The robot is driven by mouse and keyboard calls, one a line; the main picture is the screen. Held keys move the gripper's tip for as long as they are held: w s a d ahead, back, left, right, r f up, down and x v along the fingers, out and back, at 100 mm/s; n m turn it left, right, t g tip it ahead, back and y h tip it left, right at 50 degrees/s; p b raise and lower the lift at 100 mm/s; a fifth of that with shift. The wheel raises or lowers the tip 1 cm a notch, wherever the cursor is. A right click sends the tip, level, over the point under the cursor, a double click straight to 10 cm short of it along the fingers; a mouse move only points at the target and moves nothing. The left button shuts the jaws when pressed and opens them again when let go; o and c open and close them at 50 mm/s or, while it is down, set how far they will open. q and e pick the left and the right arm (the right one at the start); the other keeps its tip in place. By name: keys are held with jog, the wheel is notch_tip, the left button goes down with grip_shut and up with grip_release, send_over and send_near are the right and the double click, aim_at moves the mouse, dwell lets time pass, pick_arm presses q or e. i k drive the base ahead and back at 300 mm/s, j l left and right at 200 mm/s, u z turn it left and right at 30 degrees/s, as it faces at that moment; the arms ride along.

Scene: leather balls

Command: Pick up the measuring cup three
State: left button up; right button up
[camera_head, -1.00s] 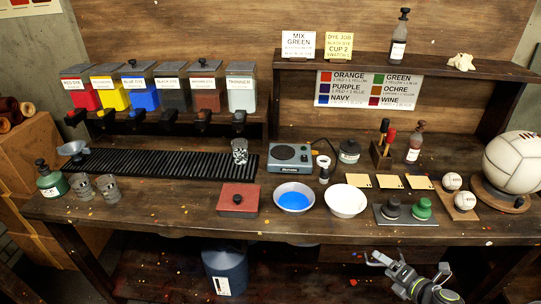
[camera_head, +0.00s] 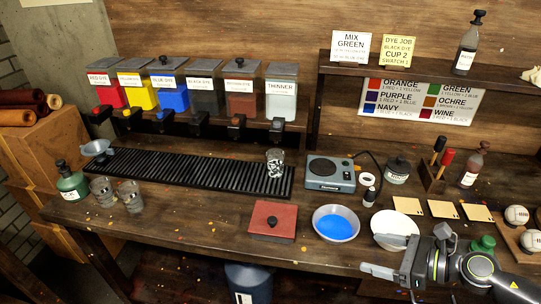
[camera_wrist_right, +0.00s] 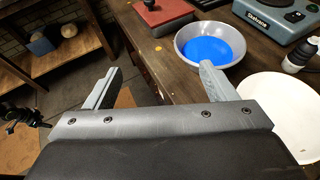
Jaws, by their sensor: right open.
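Three clear glass cups are in the head view. Two stand side by side at the bench's left front, one cup (camera_head: 102,189) left of the other cup (camera_head: 131,196). The third cup (camera_head: 275,163) stands on the right end of the black slatted rack. I cannot read which is cup three. My right gripper (camera_head: 388,284) is open and empty at the bench's front edge, near the white bowl and far right of the front cups. The right wrist view shows its two fingers (camera_wrist_right: 160,78) spread apart, with no cup in sight. My left gripper is not in view.
A blue-filled bowl (camera_head: 336,223), a white bowl (camera_head: 393,228) and a red lidded box (camera_head: 273,221) line the front. A green bottle (camera_head: 70,181) is left of the front cups. Dye dispensers (camera_head: 198,90) overhang the rack (camera_head: 190,172). Bench between box and front cups is clear.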

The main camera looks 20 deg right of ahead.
aim_at(275, 157)
jog(key=i, duration=1.05)
